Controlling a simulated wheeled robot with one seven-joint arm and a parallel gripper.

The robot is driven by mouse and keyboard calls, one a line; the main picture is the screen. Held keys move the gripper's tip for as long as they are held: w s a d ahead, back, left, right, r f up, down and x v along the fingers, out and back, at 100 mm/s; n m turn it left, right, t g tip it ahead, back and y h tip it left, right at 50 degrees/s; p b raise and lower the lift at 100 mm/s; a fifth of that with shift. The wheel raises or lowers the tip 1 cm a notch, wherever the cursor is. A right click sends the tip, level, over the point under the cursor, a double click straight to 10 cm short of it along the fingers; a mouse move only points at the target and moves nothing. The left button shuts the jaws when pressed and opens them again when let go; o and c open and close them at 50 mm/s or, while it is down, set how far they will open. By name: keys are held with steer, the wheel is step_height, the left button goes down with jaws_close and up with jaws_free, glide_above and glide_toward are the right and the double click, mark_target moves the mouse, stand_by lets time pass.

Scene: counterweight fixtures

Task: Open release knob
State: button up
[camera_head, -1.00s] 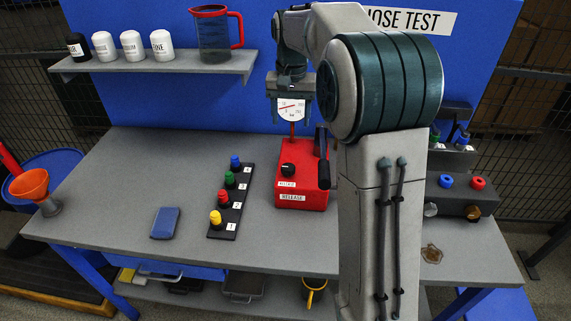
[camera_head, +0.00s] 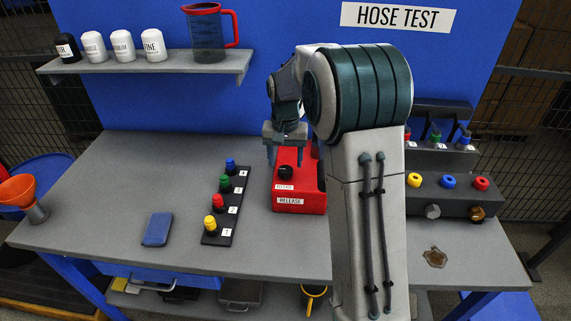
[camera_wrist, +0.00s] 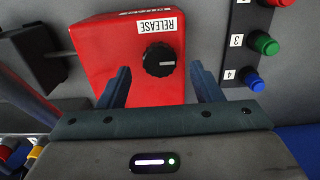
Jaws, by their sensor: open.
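The release knob is a round black knob (camera_head: 286,172) with a white mark, on top of a red box (camera_head: 300,205) labelled RELEASE. In the wrist view the knob (camera_wrist: 160,60) shows between and just beyond my fingers, apart from both. My gripper (camera_head: 285,157) points down above the back part of the red box in the head view. In the wrist view my gripper (camera_wrist: 158,84) is open and empty, with one finger on each side of the knob's line. The gauge on the box is hidden behind my gripper in the head view.
A black strip (camera_head: 226,205) with several coloured knobs lies left of the box; a blue block (camera_head: 158,229) lies further left. A grey valve block (camera_head: 448,199) stands right. A shelf (camera_head: 150,69) holds several bottles and a measuring jug (camera_head: 207,32).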

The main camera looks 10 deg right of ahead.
mark_target(285, 172)
steer(key=shift+f, duration=1.5)
steer(key=shift+c, duration=0.3)
steer(key=c, duration=0.9)
steer(key=shift+c, duration=0.2)
